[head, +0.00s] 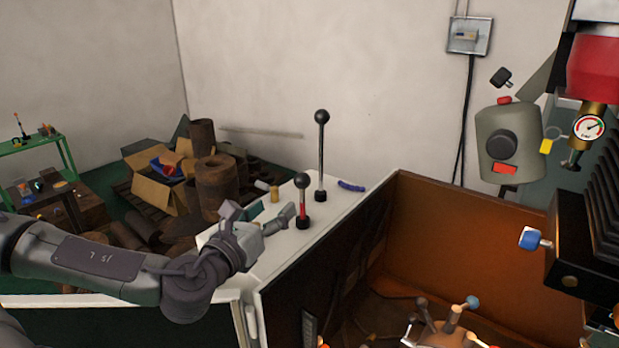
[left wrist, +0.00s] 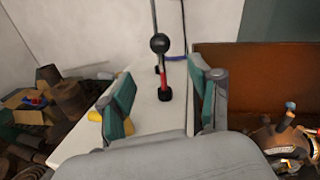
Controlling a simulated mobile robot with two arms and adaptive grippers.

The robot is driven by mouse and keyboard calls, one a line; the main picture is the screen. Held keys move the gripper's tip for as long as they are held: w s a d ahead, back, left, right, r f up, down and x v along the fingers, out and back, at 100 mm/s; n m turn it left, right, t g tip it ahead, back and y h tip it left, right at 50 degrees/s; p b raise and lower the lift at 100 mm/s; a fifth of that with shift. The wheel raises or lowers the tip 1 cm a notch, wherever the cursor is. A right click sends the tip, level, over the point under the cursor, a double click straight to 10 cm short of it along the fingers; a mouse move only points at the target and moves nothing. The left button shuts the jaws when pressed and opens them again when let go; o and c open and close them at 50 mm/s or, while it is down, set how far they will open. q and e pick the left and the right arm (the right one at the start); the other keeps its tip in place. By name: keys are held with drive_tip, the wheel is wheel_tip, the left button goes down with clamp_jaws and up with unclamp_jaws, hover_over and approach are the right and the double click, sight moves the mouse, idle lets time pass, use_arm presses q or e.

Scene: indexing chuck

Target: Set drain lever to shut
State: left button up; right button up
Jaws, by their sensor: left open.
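Two levers stand on the white top. The short one (head: 303,205) has a black ball knob, a red sleeve and a dark base. The tall one (head: 321,155) behind it has a black ball on a long grey rod. Both look about upright; no label shows which is the drain lever. My left gripper (head: 262,212) is open and empty, just left of the short lever. In the left wrist view the short lever (left wrist: 163,75) appears ahead, between the spread fingers of the gripper (left wrist: 163,95). I see no contact. My right gripper is not in view.
A yellow cylinder (head: 275,193) and a blue curved piece (head: 351,186) lie on the white top. An open brown-walled bin (head: 480,225) is to the right. A dark machine with a gauge (head: 588,127) hangs at right. Boxes and pipes (head: 215,185) are piled at left.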

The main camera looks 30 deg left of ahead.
sight(298, 185)
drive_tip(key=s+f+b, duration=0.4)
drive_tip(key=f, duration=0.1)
use_arm(q)
drive_tip(key=w+p, duration=0.2)
drive_tip(key=w, duration=0.1)
drive_tip(key=w+a+r+p, duration=0.1)
drive_tip(key=w+p, duration=0.1)
drive_tip(key=shift+w, duration=0.25)
drive_tip(key=w+p, duration=0.1)
drive_tip(key=w, duration=0.1)
drive_tip(key=w+p, duration=0.1)
drive_tip(key=w, duration=0.1)
drive_tip(key=w+p, duration=0.1)
drive_tip(key=w, duration=0.1)
drive_tip(key=shift+w+a+f, duration=0.25)
drive_tip(key=shift+w+f, duration=0.1)
drive_tip(key=shift+w, duration=0.05)
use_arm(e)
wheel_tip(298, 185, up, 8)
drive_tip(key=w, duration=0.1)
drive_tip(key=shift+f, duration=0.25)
use_arm(q)
clamp_jaws()
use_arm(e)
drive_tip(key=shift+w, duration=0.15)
